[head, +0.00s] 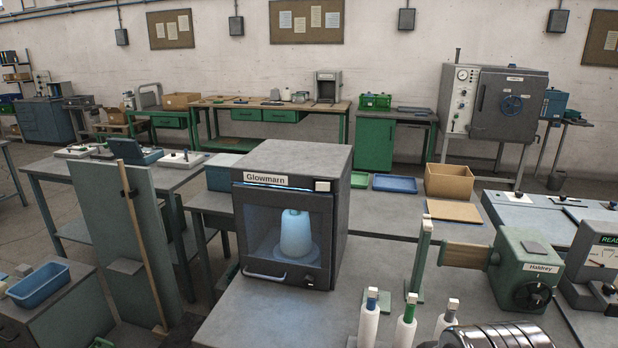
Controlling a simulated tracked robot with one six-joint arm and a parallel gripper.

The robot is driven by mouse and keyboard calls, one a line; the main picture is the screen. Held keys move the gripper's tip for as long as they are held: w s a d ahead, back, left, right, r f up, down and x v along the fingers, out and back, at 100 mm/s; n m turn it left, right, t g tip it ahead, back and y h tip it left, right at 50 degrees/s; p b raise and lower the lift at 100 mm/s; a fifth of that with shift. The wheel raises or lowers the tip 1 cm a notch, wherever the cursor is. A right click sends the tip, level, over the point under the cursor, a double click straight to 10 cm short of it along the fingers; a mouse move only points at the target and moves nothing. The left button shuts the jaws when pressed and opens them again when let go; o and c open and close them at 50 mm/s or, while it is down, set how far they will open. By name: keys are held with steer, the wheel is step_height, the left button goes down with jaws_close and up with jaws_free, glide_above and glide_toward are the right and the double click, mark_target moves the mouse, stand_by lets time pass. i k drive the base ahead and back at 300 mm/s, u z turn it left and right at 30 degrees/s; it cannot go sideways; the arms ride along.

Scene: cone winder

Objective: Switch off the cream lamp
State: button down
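I cannot make out a clearly cream-coloured lamp. A dark grey cabinet labelled Glowmarn (297,165) stands on the bench in the middle of the head view. Its inside is lit with bluish light, and a pale cone (296,236) stands behind its window. The door looks shut, with a bar handle along its lower edge. A small white switch or button (322,186) sits at the upper right of the cabinet's front; its position is too small to read. My gripper is not in view.
White bobbins (368,325) with coloured tops and a shiny metal cylinder (495,336) are at the front. A green Haldrey machine (528,268) stands at right. A cardboard box (449,181) and blue tray (395,184) lie behind. The bench left of the bobbins is clear.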

mark_target(319, 185)
steer(key=u, duration=0.55)
steer(key=i, duration=0.85)
steer(key=u, duration=0.6)
